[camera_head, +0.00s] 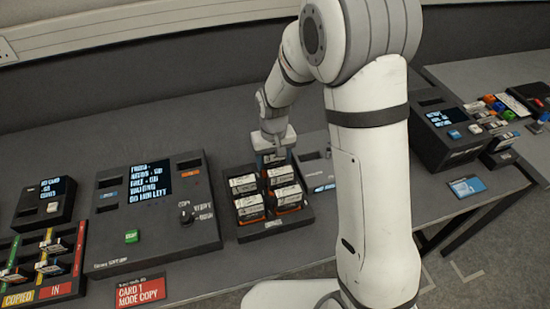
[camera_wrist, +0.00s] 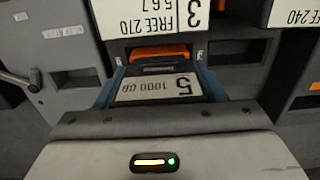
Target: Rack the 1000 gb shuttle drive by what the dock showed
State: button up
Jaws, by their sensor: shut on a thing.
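My gripper (camera_wrist: 158,76) is shut on a shuttle drive (camera_wrist: 155,90) whose label reads 5 and 1000 GB, upside down in the wrist view. Blue fingers lie on both sides of it. In the head view my gripper (camera_head: 272,153) is at the back edge of a dark tray (camera_head: 272,228) with several orange drives. Whether the held drive is still seated or lifted free cannot be told. A dock (camera_head: 128,243) to the left has a lit screen (camera_head: 150,183); its text is partly readable, with a last line like "DO NOT LIFT".
In the wrist view, white labels read FREE 270 with a 3 (camera_wrist: 150,17) and FREE 240 (camera_wrist: 293,13). A small screen box (camera_head: 46,200) and a coloured rack (camera_head: 40,268) stand at far left. Another dark device (camera_head: 447,132) and small coloured items stand at right.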

jog(key=shift+f+b, duration=0.5)
jog(key=shift+f, duration=0.1)
dwell(0.3)
jog(key=o, duration=1.6)
jog(key=shift+r+p, duration=2.45)
jog(key=shift+r, duration=1.3)
jog(key=shift+s, duration=0.1)
